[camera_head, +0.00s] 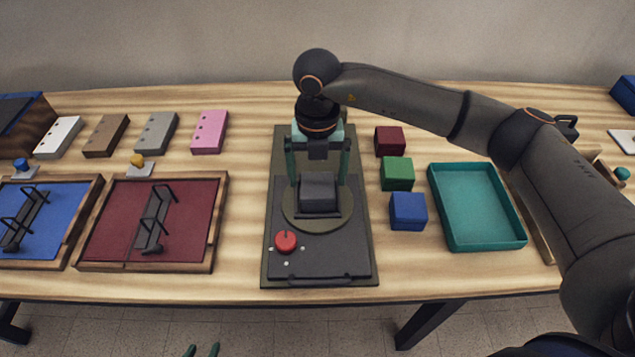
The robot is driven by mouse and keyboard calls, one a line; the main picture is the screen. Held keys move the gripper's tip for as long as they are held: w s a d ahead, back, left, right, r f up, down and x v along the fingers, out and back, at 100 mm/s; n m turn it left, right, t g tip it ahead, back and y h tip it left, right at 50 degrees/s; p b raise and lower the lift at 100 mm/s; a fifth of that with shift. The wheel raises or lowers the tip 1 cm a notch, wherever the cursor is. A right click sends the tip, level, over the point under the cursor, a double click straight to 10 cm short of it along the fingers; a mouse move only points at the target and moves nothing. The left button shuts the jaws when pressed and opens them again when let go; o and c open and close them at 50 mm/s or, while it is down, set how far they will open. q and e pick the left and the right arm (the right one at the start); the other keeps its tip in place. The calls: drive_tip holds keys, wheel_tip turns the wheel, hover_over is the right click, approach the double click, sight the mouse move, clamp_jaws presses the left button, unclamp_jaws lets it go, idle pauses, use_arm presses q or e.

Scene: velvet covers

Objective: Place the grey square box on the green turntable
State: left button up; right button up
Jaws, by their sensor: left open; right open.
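The grey square box (319,189) sits near the middle of the round olive-green turntable (300,220), which is part of a dark base plate. My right gripper (319,178) comes down from above, behind the box. Its green fingers are open, one to each side of the box and apart from it as far as I can see. Its palm hides the back of the base plate.
A red knob (286,241) is on the base plate's front left. Dark red (390,141), green (397,174) and blue (408,211) boxes stand to the right, beside a teal tray (436,205). Left are red (190,215) and blue (62,220) framed boards and several coloured blocks.

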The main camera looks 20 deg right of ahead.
sight(317, 185)
wheel_tip(317, 185, up, 9)
idle(0.3)
